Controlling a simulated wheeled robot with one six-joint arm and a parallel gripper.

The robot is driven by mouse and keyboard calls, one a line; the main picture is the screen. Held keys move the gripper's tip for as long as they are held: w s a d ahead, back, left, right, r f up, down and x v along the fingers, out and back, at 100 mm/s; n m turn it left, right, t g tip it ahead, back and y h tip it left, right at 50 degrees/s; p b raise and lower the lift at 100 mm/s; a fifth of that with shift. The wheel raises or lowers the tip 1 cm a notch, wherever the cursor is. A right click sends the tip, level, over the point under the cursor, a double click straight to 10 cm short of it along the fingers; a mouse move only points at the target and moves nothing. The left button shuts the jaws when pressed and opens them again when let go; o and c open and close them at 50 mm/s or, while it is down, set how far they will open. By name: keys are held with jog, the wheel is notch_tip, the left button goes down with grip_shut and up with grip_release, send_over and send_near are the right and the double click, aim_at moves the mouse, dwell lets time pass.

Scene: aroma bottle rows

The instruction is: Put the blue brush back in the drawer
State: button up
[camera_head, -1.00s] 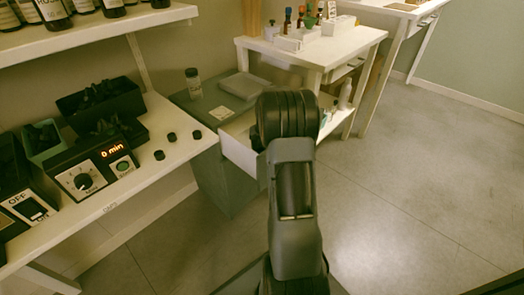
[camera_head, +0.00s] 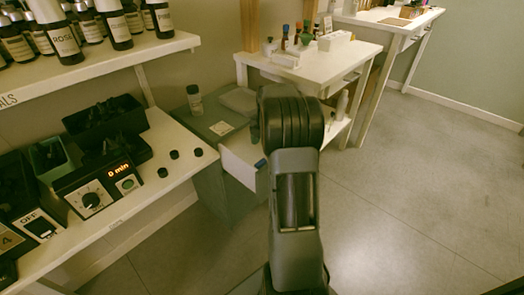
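A small blue piece (camera_head: 260,164) shows beside my arm, at the right edge of the drawer's white front; it may be part of the blue brush, but most of it is hidden. The drawer (camera_head: 238,170) belongs to the grey-green cabinet (camera_head: 212,190) and stands pulled out, its white front facing me. My arm covers the drawer's right side and much of its inside. My gripper is hidden behind my arm, so its fingers and anything in them cannot be seen.
A jar (camera_head: 195,100) and a pale card (camera_head: 221,128) sit on the cabinet top. A white table (camera_head: 345,58) with small bottles stands behind. At left are a counter (camera_head: 150,190) with a timer box (camera_head: 95,190) and a bottle shelf (camera_head: 110,62). The floor at right is clear.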

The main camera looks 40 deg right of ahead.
jog(key=s+a+r+m, duration=0.1)
jog(key=a+r+m, duration=0.1)
jog(key=a, duration=0.1)
jog(key=a+r+m, duration=0.1)
jog(key=a+r, duration=0.1)
jog(key=a, duration=0.1)
jog(key=s+a+r+m, duration=0.1)
jog(key=a+r+m, duration=0.1)
jog(key=a, duration=0.1)
jog(key=shift+s+a+r+m+t+h, duration=0.1)
jog(key=shift+s+a+m+t+h, duration=0.2)
jog(key=shift+h, duration=0.1)
jog(key=s+a+m+t, duration=0.2)
jog(key=s+a+m, duration=1.2)
jog(key=shift+s+a+f+h, duration=0.2)
jog(key=shift+a+f+h, duration=0.1)
jog(key=shift+a+f, duration=0.1)
jog(key=shift+r+p, duration=0.1)
jog(key=shift+p, duration=0.2)
notch_tip(320, 180, up, 33)
jog(key=t+p, duration=0.1)
jog(key=p, duration=3)
jog(key=shift+a+f, duration=0.2)
jog(key=shift+s, duration=0.1)
jog(key=shift+c, duration=0.3)
